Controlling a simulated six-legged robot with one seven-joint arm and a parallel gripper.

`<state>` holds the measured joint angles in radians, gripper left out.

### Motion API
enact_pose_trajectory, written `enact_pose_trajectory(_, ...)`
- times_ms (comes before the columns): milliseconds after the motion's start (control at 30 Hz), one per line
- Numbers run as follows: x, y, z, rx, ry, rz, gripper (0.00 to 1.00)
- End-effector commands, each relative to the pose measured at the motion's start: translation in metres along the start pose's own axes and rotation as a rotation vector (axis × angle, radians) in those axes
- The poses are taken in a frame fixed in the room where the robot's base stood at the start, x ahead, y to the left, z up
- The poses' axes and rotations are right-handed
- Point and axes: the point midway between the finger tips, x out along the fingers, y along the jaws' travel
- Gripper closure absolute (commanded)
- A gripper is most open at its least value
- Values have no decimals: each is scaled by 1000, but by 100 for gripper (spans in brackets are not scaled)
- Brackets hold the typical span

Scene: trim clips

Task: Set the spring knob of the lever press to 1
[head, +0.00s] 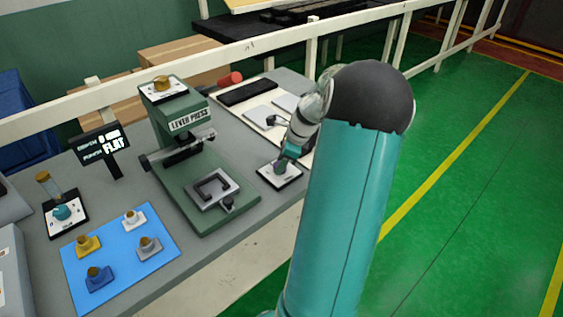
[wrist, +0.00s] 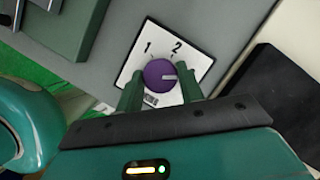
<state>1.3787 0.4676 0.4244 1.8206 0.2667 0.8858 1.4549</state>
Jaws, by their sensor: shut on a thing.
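In the wrist view a round purple knob (wrist: 159,75) sits on a white plate (wrist: 196,62) marked 1 and 2, with a small label below that I cannot read. In the head view my gripper (head: 280,167) is at the plate (head: 292,180) and hides most of the knob. The green lever press (head: 185,133) stands to the left.
A second dial plate (head: 63,226) with a teal knob is at the left. A blue mat (head: 120,270) holds several small knobbed parts. A sign (head: 104,146) stands behind it. A black block (wrist: 277,95) lies right of the plate in the wrist view.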

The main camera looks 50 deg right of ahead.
Motion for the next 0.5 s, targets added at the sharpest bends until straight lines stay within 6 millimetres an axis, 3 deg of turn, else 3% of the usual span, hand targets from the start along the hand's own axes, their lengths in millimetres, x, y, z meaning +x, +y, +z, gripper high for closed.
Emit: enact_pose_trajectory(500,0,-2,2,-302,1,125,85)
